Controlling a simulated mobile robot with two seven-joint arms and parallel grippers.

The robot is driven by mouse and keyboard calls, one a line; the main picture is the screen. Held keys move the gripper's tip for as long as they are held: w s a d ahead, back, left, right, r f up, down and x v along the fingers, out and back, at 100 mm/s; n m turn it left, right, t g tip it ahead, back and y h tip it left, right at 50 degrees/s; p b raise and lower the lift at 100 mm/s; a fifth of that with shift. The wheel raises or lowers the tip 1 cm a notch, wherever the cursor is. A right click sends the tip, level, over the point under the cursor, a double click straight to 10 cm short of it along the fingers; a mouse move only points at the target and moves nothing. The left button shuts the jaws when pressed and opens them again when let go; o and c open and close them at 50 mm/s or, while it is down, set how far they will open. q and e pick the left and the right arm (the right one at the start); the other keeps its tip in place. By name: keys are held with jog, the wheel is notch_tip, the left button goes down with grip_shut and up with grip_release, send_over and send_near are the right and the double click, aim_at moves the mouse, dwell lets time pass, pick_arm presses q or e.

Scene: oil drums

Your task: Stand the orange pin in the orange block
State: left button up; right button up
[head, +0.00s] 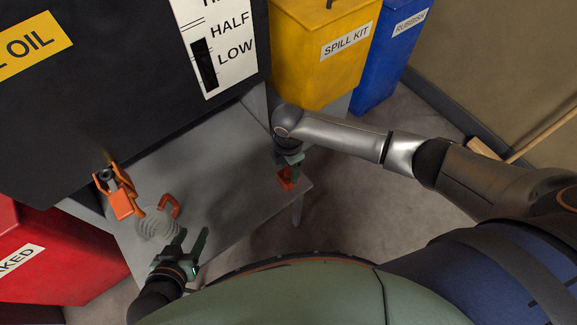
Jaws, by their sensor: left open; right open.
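A small orange piece (286,179), which looks like the orange block, is at the right corner of the grey bench. My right gripper (288,163) is open just above it and partly hides it; I cannot tell whether they touch. My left gripper (192,238) is open and empty over the bench's front left part. Left of its fingers is a pale coiled thing (156,225) with a bent orange part (171,205) beside it. I cannot tell whether that part is the orange pin; no upright pin is clear.
An orange fitting (121,204) with a dark tap sits at the black oil tank's (120,90) front. The grey bench top (225,170) is clear between my grippers. A yellow spill kit bin (310,75), blue rubbish bin (380,65) and red bin (60,255) stand around it.

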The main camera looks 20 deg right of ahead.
pick_arm(q)
jog(key=w+r+t, duration=0.3)
jog(key=w+r, duration=0.2)
jog(key=r, duration=0.3)
pick_arm(e)
jog(key=shift+r, duration=0.25)
notch_tip(320, 180, up, 5)
jog(key=p, duration=0.2)
jog(key=shift+r+p, duration=0.15)
jog(key=shift+p, duration=0.15)
pick_arm(q)
jog(key=s+f+g+p, duration=0.2)
jog(key=s+f+g, duration=0.1)
jog(key=s+f, duration=0.1)
jog(key=shift+s+f, duration=0.35)
jog(key=shift+s, duration=0.25)
pick_arm(e)
notch_tip(320, 180, up, 7)
pick_arm(q)
jog(key=shift+s+d, duration=0.1)
jog(key=shift+s, duration=0.05)
pick_arm(e)
jog(key=shift+s, duration=0.1)
